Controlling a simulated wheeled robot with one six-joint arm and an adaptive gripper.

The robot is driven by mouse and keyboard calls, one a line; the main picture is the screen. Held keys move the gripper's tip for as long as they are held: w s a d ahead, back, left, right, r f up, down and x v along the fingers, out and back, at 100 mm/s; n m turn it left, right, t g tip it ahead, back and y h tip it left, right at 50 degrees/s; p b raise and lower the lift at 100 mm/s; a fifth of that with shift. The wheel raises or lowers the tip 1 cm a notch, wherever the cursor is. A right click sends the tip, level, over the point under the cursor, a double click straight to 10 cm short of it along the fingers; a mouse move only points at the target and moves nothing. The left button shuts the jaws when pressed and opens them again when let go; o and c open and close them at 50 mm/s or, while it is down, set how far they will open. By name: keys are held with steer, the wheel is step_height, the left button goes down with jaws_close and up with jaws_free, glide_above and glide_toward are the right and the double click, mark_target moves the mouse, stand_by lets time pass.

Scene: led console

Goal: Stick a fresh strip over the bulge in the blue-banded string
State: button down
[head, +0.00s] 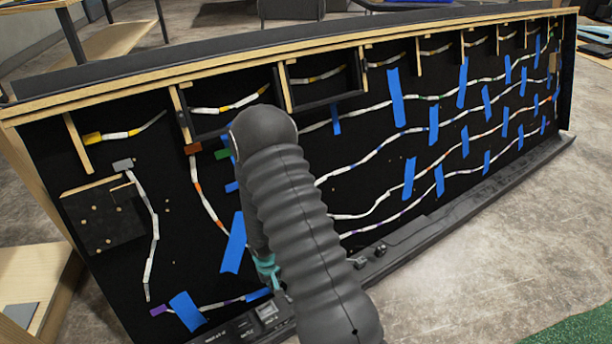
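A black slanted panel (180,270) carries several white strings with coloured bands, held by blue tape strips. My gripper (268,270) is mostly hidden behind my arm; only a teal and dark part shows by the panel's lower middle. Whether it is open, or holds a strip, cannot be seen.
A wooden rail (240,65) runs along the panel's top, with short wooden posts below. A dark ledge (470,205) with small devices (370,254) runs along its foot. A wooden shelf (115,40) stands behind at left. The floor (480,270) at lower right is clear.

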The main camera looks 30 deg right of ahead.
steer(key=w+d+r+m+g+b, duration=0.2)
steer(key=d+r+m+g+b, duration=0.1)
steer(key=d+m, duration=0.4)
steer(key=w+d+r+m+g+b, duration=0.2)
steer(key=d+r+m+b, duration=0.1)
steer(key=d+m, duration=0.4)
steer(key=w+d+r+n+t+y+b, duration=0.1)
steer(key=w+d+r+n+t, duration=0.15)
steer(key=r+n+t, duration=0.65)
steer(key=w+d+r+n+t+b, duration=0.1)
steer(key=w+r+n+t, duration=0.4)
steer(key=n, duration=0.9)
steer(key=w+d+r+n+t+y+b, duration=0.1)
steer(key=w+r+n+t, duration=0.1)
steer(key=r+n+t, duration=0.55)
steer(key=shift+w+f+n+g+b, duration=0.3)
steer(key=shift+w+n+g+b, duration=0.2)
steer(key=shift+w, duration=0.45)
steer(key=shift+w+f+n+g+b, duration=0.3)
steer(key=shift+w+n+g+b, duration=0.2)
steer(key=shift+w, duration=0.45)
steer(key=shift+w+f+n+g+b, duration=0.35)
steer(key=shift+w+n, duration=0.2)
steer(key=shift+w, duration=0.4)
